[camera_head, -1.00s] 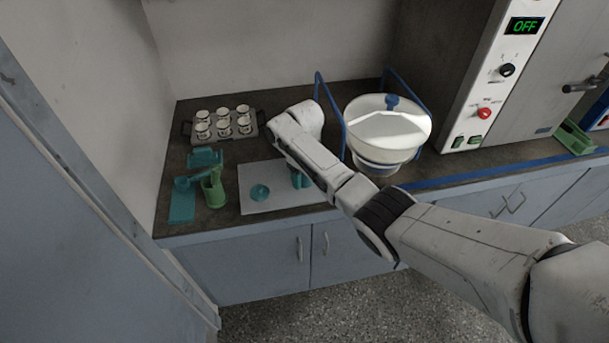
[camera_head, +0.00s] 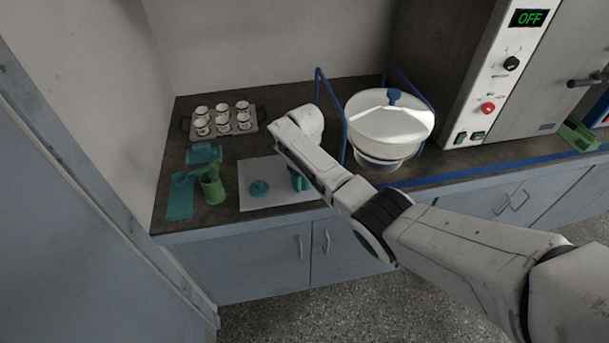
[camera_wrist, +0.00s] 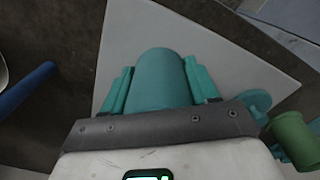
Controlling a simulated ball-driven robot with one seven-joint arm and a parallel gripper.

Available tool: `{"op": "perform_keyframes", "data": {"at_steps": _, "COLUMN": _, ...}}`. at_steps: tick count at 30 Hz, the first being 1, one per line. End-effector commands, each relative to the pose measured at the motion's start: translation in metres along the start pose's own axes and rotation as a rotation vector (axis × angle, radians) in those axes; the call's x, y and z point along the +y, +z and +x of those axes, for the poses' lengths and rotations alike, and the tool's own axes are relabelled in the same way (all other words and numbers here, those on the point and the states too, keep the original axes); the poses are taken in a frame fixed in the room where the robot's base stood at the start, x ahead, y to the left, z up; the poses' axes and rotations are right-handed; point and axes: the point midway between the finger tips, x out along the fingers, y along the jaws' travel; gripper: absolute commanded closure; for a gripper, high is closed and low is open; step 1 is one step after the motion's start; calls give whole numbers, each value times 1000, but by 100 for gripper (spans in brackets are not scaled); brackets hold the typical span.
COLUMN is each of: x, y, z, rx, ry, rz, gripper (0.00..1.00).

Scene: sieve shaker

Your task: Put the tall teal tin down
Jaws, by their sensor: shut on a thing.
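The tall teal tin (camera_wrist: 160,80) is between the two fingers of my gripper (camera_wrist: 160,88) in the wrist view. My gripper is shut on it, with a teal finger on each side. In the head view the tin (camera_head: 299,183) shows only partly, behind my arm, over the right part of the pale mat (camera_head: 252,172). I cannot tell whether its base touches the mat (camera_wrist: 200,40). A round teal lid-like piece (camera_head: 259,188) lies on the mat to the left of the tin.
A rack (camera_head: 188,128) of several small white cups is at the back left. A white lidded bowl (camera_head: 388,130) within a blue frame stands to the right.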

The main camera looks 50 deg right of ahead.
Motion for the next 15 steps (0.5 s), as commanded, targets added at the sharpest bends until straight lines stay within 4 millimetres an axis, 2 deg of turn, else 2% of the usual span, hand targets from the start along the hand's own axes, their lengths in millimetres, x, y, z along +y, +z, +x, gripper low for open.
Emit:
{"op": "perform_keyframes", "data": {"at_steps": 1, "x": -1, "y": 2, "z": -11, "rx": -6, "ry": -2, "rz": 0, "gripper": 78}}
{"op": "perform_keyframes", "data": {"at_steps": 5, "x": 0, "y": 1, "z": -28, "rx": -4, "ry": -1, "rz": 0, "gripper": 78}}
{"op": "perform_keyframes", "data": {"at_steps": 15, "x": 0, "y": 0, "z": -30, "rx": -1, "ry": 1, "rz": -4, "gripper": 78}}
